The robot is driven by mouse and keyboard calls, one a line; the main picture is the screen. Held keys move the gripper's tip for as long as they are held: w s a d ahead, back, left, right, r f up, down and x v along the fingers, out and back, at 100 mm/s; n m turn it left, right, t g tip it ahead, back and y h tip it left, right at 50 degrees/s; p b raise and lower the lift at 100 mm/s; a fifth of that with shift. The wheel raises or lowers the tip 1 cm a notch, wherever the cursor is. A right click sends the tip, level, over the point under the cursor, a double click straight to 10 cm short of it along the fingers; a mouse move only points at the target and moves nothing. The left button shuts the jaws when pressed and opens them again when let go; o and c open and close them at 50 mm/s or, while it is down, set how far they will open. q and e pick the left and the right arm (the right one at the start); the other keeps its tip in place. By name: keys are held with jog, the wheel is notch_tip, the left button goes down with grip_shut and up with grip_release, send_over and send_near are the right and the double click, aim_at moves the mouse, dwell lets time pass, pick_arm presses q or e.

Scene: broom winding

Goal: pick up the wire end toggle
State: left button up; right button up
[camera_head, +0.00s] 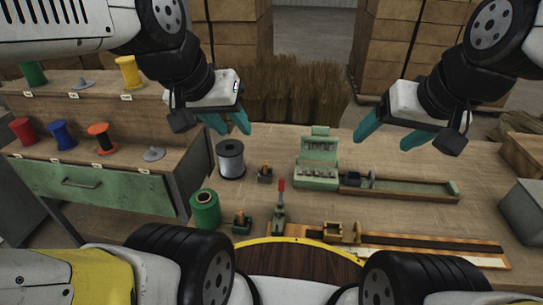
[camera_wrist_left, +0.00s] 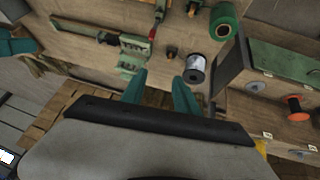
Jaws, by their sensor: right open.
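My left gripper (camera_head: 235,128) is open and empty above the back of the bench, just behind a silver wire spool (camera_head: 230,158). The left wrist view shows its two teal fingers (camera_wrist_left: 159,78) apart, with the spool (camera_wrist_left: 195,68) beside them. A small dark block with an orange-brown top (camera_head: 265,173) stands right of the silver spool. A similar green-based block (camera_head: 241,222) stands beside a green spool (camera_head: 206,210). I cannot tell for sure which small piece is the wire end toggle. My right gripper (camera_head: 384,143) is open and empty above the bench's back right.
A green clamp with a red lever (camera_head: 280,208), a green toothed box (camera_head: 317,172), a long tray (camera_head: 410,189) and a wooden rail (camera_head: 430,249) occupy the bench. A spool rack (camera_head: 90,130) stands left. Broom bristles (camera_head: 295,93) and cartons (camera_head: 240,50) are behind.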

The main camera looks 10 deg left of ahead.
pick_arm(q)
jog(key=shift+o, duration=0.4)
jog(key=shift+w, duration=0.1)
jog(key=g+y, duration=0.2)
jog(key=g, duration=0.4)
send_over(265, 163)
jog(key=shift+n, duration=0.3)
jog(key=f, duration=2.2)
jog(key=shift+s+f, duration=0.25)
jog(key=f, duration=0.7)
jog(key=shift+w+f, duration=0.3)
jog(key=shift+f, duration=0.1)
grip_shut()
